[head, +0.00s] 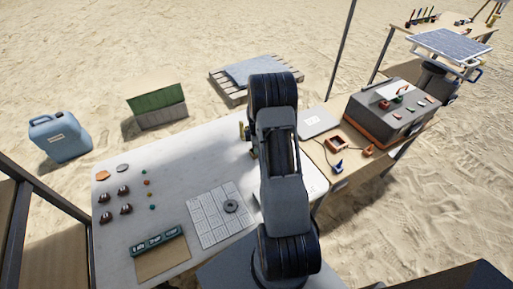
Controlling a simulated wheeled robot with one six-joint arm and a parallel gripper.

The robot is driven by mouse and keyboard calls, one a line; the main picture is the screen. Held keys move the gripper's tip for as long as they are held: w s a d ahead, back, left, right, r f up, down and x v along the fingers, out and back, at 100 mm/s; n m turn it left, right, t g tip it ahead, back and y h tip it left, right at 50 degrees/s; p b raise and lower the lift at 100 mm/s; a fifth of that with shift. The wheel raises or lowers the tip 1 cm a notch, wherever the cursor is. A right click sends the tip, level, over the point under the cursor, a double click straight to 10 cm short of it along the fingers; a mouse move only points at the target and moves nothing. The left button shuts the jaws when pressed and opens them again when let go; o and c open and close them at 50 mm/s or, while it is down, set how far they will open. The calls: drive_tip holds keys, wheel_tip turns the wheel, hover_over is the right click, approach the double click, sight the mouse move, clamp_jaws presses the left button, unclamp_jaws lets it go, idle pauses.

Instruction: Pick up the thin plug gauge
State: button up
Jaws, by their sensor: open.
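My arm fills the middle of the head view, and no gripper fingers can be made out beyond it. Small yellowish upright parts (243,131) show at the left edge of my arm, at the back of the white table (165,185). They are too small and too covered to tell whether one is the thin plug gauge. No other thing in view can be clearly told as that gauge. A dark ring (231,206) lies on a light gridded mat (208,228) left of my arm.
The table's left part holds an orange disc (102,175), a grey disc (123,168), several brown-and-white pieces and small coloured beads. A green labelled block (158,240) lies near the front. A wooden bench with a grey case (388,112) stands right. The table's middle left is clear.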

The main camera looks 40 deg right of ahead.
drive_tip(key=shift+c, duration=0.4)
clamp_jaws()
drive_tip(key=shift+r, duration=0.1)
